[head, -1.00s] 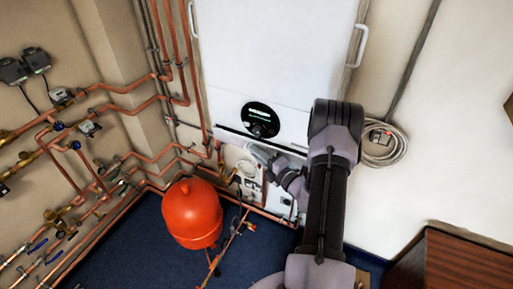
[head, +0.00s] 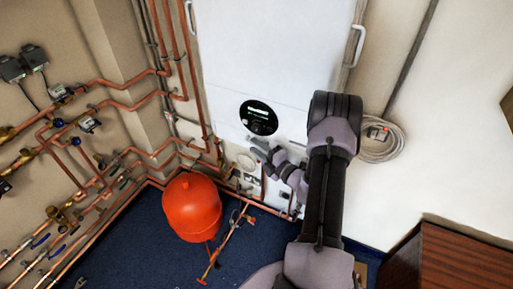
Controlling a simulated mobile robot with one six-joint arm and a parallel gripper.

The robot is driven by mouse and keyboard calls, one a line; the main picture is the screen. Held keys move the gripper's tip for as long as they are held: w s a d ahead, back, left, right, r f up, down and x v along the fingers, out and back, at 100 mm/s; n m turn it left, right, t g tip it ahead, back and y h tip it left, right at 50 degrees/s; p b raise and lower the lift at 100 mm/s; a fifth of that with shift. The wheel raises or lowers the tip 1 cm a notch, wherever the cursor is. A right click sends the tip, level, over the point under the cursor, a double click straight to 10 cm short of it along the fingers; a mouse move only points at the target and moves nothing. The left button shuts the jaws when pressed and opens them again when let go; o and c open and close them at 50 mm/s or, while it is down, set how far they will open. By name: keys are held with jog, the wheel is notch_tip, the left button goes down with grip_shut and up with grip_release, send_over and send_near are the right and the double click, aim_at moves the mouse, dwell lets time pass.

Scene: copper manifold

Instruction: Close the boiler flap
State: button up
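The white boiler (head: 275,65) stands against the back wall, with a round black display (head: 259,118) low on its front. The front around the display looks flush, and I see no dark gap under it. I cannot clearly pick out the flap's edges. My gripper (head: 257,148) is just below and beside the display, in front of the boiler's lower part. Its two fingers look apart with nothing between them. Whether they touch the boiler I cannot tell. My arm hides the boiler's lower right part.
A red expansion vessel (head: 192,207) stands on the blue floor at left of my arm. Copper pipes (head: 120,110) with valves cover the left wall. A coiled grey cable (head: 382,142) hangs at right. A brown wooden cabinet (head: 462,262) is at the lower right.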

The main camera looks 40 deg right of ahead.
jog(key=s+b, duration=0.2)
jog(key=s, duration=1.5)
jog(key=shift+s+r, duration=0.2)
jog(key=shift+r, duration=0.15)
